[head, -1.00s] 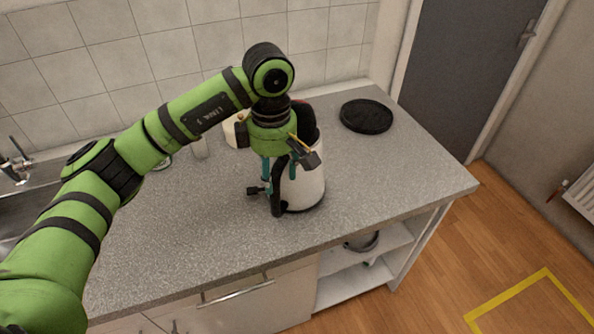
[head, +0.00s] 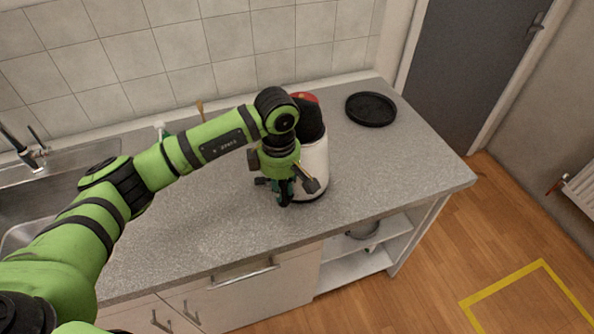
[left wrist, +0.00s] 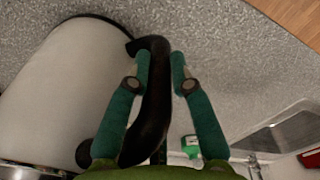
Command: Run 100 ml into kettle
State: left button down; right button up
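The white kettle (head: 313,170) with a black and red top stands upright on the grey counter, right of my left gripper. My left gripper (head: 284,198) is at its handle side and hides the handle in the head view. The white kettle body (left wrist: 60,90) fills the left of that view. The tap (head: 32,152) stands at the sink on the far left. My right gripper is out of view.
A round black base (head: 371,109) lies empty on the counter, behind and right of the kettle. The sink (head: 75,190) is partly behind my left arm. A tiled wall runs behind the counter. The counter (head: 410,165) is clear to the kettle's right.

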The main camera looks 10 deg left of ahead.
pick_arm(q)
jog(key=shift+w, duration=0.2)
jog(key=shift+r, duration=0.25)
jog(key=shift+r+b, duration=0.95)
jog(key=shift+r, duration=0.1)
jog(key=shift+d+r+b, duration=0.25)
jog(key=shift+r+b, duration=0.25)
jog(key=shift+r, duration=0.35)
jog(key=s+d+r+b, duration=0.2)
jog(key=d+r+b, duration=0.2)
jog(key=d, duration=0.7)
jog(key=shift+s+r+b, duration=0.2)
jog(key=shift+r+b, duration=0.1)
jog(key=shift+r, duration=1.1)
